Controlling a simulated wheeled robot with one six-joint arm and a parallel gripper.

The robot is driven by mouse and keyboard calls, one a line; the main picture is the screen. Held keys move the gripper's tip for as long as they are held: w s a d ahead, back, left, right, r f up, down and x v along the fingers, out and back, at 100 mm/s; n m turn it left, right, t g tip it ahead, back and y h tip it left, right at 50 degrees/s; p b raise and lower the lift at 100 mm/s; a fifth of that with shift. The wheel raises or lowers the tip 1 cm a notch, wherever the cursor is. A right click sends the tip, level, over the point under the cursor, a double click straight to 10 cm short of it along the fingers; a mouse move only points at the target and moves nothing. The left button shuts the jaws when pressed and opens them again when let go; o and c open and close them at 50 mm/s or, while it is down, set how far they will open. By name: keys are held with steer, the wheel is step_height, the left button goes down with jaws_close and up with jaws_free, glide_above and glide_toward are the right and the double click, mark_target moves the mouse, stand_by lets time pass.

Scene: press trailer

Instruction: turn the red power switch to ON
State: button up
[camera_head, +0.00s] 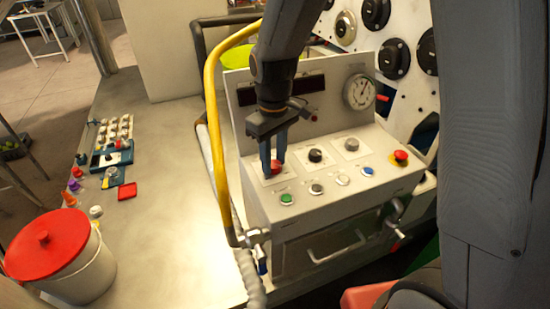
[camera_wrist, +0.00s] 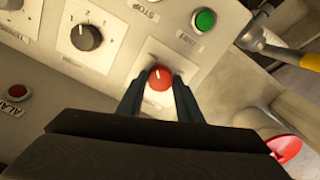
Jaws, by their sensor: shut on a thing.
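The red power switch (camera_head: 276,166) is a round red knob on a white label plate on the top of the control panel box (camera_head: 330,170). In the wrist view the red knob (camera_wrist: 160,77) has a pale pointer line near its top. My gripper (camera_head: 273,172) points down at the knob from above. In the wrist view my gripper (camera_wrist: 159,90) has one dark finger on each side of the knob, shut on it. The lettering around the knob is too small or hidden to read.
A black selector knob (camera_head: 315,155) stands right of the switch, with a grey knob (camera_head: 351,144) beyond. A green button (camera_head: 287,199) and several others line the front. A red emergency button (camera_head: 400,157) is at right. A yellow tube (camera_head: 212,120) rises along the panel's left side.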

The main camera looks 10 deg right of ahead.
steer(key=shift+w+m, duration=0.15)
steer(key=shift+m, duration=0.25)
steer(key=m, duration=0.3)
steer(key=shift+m, duration=0.4)
steer(key=m, duration=0.9)
steer(key=shift+w, duration=0.1)
steer(key=m, duration=0.4)
steer(key=shift+m, duration=0.3)
steer(key=shift+r, duration=0.1)
